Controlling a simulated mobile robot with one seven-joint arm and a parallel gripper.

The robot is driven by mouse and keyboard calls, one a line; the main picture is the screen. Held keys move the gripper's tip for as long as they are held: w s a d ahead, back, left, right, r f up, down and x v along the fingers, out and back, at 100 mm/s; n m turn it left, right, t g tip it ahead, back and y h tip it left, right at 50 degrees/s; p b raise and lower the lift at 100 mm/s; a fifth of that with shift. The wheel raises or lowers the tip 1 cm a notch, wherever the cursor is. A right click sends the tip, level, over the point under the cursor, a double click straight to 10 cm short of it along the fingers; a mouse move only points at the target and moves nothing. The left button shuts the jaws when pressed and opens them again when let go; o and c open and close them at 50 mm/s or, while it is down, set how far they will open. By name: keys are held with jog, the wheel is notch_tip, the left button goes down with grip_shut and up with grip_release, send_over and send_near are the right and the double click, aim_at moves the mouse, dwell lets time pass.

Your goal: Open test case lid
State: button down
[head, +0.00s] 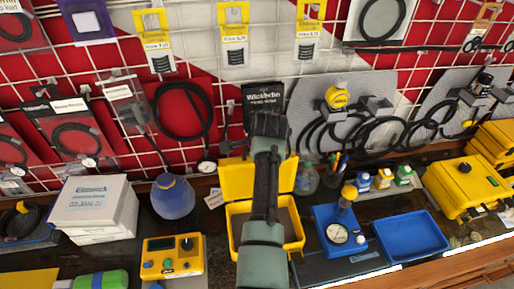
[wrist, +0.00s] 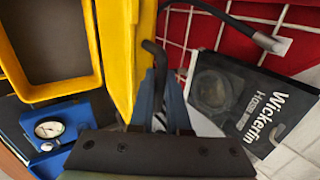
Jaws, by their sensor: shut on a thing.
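The yellow test case (head: 233,222) stands open on the bench in the middle of the head view, with a grey inside. Its yellow lid (head: 231,178) is raised, roughly upright at the back of the case. In the wrist view the case rim (wrist: 50,91) is at upper left, and the lid (wrist: 116,55) stands beside my fingers. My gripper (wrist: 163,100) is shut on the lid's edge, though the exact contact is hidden. A dark bent piece (wrist: 157,58) shows at the fingertips. In the head view my arm covers part of the case and lid, and the fingertips are hidden.
A blue gauge block (head: 338,230) and a blue tray (head: 411,236) are right of the case. A yellow control box (head: 173,257) and blue vase-like bottle (head: 173,197) are left. A black Wickerfin box (wrist: 235,100) and the wire grid wall stand close behind the gripper.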

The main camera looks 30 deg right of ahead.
jog(key=c, duration=1.2)
grip_release()
jog(key=shift+o, duration=0.2)
jog(key=b+v, duration=0.3)
jog(key=v, duration=1)
jog(key=shift+r, duration=0.1)
jog(key=shift+c, duration=0.2)
